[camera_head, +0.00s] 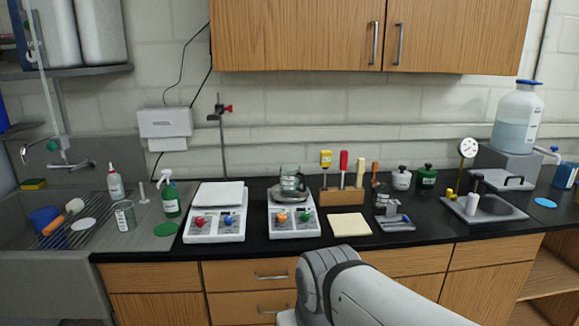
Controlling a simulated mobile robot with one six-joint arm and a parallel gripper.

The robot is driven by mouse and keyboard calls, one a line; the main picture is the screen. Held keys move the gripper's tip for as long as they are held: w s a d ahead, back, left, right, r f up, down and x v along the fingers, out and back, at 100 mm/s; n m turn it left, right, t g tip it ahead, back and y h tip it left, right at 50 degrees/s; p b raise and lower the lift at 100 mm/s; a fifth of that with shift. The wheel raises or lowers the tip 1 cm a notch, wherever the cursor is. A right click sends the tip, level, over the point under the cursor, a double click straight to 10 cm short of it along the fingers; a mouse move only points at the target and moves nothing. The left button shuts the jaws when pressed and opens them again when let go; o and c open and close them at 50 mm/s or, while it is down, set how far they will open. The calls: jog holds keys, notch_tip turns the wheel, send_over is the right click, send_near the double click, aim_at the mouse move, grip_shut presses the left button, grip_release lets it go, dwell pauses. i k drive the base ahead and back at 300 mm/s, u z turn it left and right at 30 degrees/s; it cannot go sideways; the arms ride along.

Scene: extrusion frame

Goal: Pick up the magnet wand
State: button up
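A wooden rack (341,197) stands on the black counter, right of centre. Several upright tools stand in or by it: a yellow-headed tool (326,159), a red-handled tool (343,160), a cream-handled tool (360,171) and a thin orange-brown handle (375,171). The magnet wand may be one of these, but I cannot tell which; the tools are small and their lower ends are hidden. My white arm shows at the bottom centre, in front of the drawers. My gripper is out of the picture.
A cream pad (349,225) lies in front of the rack. Two white balances, one bearing a glass beaker (291,181), stand to the left. A small grey device (394,222) and lidded jars are to the right. Wooden cabinets (300,35) hang above.

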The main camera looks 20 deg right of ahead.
aim_at(344, 154)
jog(key=i, duration=1)
jog(key=u, duration=0.05)
